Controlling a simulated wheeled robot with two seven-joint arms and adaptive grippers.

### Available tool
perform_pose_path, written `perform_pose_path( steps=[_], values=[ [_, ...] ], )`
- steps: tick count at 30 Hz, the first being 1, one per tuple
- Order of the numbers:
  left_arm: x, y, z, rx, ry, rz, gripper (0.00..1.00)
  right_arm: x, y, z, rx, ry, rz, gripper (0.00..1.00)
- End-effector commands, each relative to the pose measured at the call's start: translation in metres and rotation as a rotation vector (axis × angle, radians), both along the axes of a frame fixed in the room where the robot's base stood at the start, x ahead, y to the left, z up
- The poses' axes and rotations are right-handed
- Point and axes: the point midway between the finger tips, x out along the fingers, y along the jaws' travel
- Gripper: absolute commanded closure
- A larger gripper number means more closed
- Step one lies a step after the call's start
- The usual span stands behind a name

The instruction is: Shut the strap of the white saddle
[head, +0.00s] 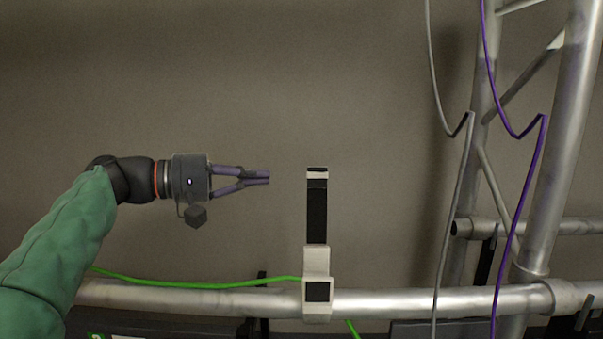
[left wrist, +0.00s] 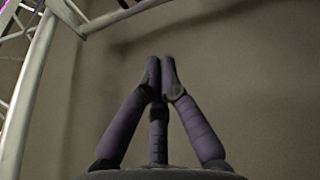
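The white saddle (head: 316,262) sits on the horizontal silver tube in the head view, with a dark square on its front. Its black strap (head: 317,215) stands straight up from it, open, with a pale band near the top end. My left gripper (head: 269,177) is level with the strap's upper part, to its left and apart from it. Its purple fingers point right, with the tips together and nothing visible between them. The fingertips also look closed in the left wrist view (left wrist: 161,72). The saddle and strap do not show there. My right gripper is not in view.
A green cable (head: 200,283) runs along the horizontal tube (head: 420,301) to the saddle and reappears below it at the right. A grey cable (head: 431,55) and a purple cable (head: 490,75) hang by the truss at right. The space between gripper and strap is clear.

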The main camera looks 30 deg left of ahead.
Motion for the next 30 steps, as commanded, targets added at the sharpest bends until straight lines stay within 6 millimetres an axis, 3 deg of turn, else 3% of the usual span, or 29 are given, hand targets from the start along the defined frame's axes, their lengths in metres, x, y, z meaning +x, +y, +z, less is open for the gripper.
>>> perform_pose_path(
  steps=[17,21,30],
  values=[
    [0.071,-0.059,-0.004,-0.001,0.004,-0.005,1.0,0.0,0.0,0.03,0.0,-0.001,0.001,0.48],
    [0.049,-0.067,0.0,0.0,0.0,0.001,1.0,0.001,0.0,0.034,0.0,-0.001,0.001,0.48],
    [0.035,-0.076,0.001,-0.001,0.001,0.001,1.0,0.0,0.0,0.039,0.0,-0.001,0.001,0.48]
  ],
)
